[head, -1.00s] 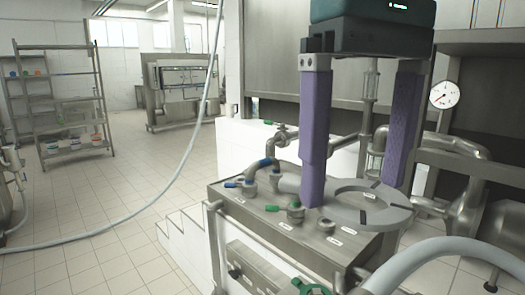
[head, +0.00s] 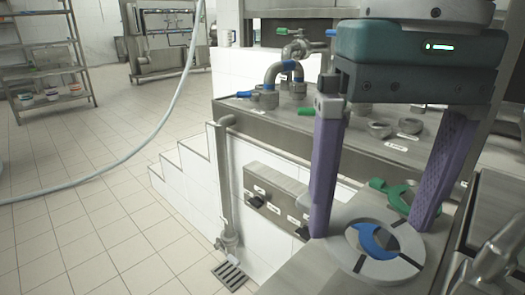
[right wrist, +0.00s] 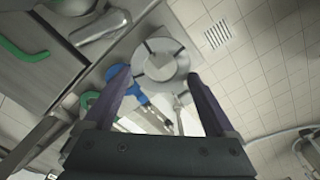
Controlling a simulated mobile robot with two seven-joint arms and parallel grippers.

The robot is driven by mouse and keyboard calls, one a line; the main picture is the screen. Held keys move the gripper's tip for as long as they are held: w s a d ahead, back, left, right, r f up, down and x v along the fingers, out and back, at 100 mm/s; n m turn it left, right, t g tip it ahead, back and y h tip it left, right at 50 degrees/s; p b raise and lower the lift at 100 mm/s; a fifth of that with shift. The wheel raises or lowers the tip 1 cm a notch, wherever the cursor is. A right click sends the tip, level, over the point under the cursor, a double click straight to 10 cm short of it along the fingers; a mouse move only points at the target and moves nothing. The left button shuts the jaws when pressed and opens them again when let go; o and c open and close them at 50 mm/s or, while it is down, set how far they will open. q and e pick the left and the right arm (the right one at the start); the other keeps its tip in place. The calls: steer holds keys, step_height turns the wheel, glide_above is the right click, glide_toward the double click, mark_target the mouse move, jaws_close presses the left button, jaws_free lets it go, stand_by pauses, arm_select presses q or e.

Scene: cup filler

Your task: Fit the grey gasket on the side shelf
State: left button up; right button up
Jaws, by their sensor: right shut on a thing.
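My right gripper (head: 375,225) has two purple fingers, shut on the outer edge of the grey gasket (head: 347,250). The gasket is a flat ring with dark marks across it. It also shows between the fingertips in the right wrist view (right wrist: 160,48). It is over or on the side shelf (head: 302,270), a metal surface at the lower right; I cannot tell whether it touches. A blue curved part (head: 370,238) shows through the ring's opening, and a green ring-like part (head: 398,196) lies just behind. My left gripper is not in view.
A metal counter (head: 265,125) with pipes and fittings stands behind the gripper. Below it are white tiled steps (head: 180,165) and a floor drain (head: 229,275). A pale hose (head: 150,140) hangs at the left.

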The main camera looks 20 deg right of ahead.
mark_target(359, 281)
steer(key=shift+f+b, duration=1.1)
steer(key=shift+f, duration=1.3)
steer(key=shift+b, duration=0.35)
steer(key=shift+f+b, duration=0.85)
steer(key=shift+b, duration=0.2)
steer(key=shift+d+f+b, duration=0.25)
steer(key=shift+f+b, duration=0.1)
steer(key=shift+b, duration=0.1)
steer(key=shift+a+f, duration=0.2)
steer(key=shift+s+d+f+b, duration=0.1)
steer(key=shift+d+f+b, duration=0.25)
steer(key=shift+b, duration=0.35)
